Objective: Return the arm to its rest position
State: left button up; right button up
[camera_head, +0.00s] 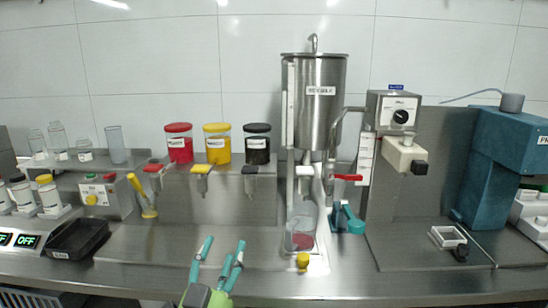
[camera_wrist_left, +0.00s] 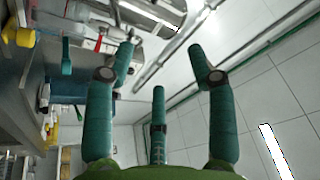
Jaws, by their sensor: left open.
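My right gripper is in neither view.
The steel colloid mill (camera_head: 316,100) stands behind the counter's middle, with a beaker (camera_head: 301,228) holding red material under it. Red, yellow and black-lidded jars (camera_head: 217,144) line a shelf to its left. A black tray (camera_head: 78,239) lies far left. The counter between is mostly clear.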

pick_arm(q)
jog(key=s+a+f+n+g+y, duration=0.1)
jog(key=s+a+f+n+g, duration=0.15)
jog(key=f, duration=0.45)
jog(key=s+a+f+n+g+y, duration=0.1)
jog(key=s+a+f+g+y, duration=0.2)
jog(key=f, duration=0.5)
jog(key=s+a+f+n+g, duration=0.2)
jog(key=s+a+f+g, duration=0.15)
jog(key=f, duration=0.35)
jog(key=s+a+f+g, duration=0.1)
jog(key=s+f+g, duration=0.35)
jog(key=s, duration=0.45)
jog(key=s+f+g, duration=0.4)
jog(key=s+f, duration=0.2)
jog(key=s, duration=0.3)
notch_tip(320, 180, down, 22)
jog(key=s+r+g+p, duration=0.1)
jog(key=s+g+p, duration=0.1)
jog(key=s+a+f+p, duration=0.1)
jog(key=s+a+f, duration=0.2)
jog(key=s+f, duration=0.9)
jog(key=s, duration=0.3)
jog(key=shift+s+f+g, duration=0.3)
jog(key=shift+f+g, duration=0.05)
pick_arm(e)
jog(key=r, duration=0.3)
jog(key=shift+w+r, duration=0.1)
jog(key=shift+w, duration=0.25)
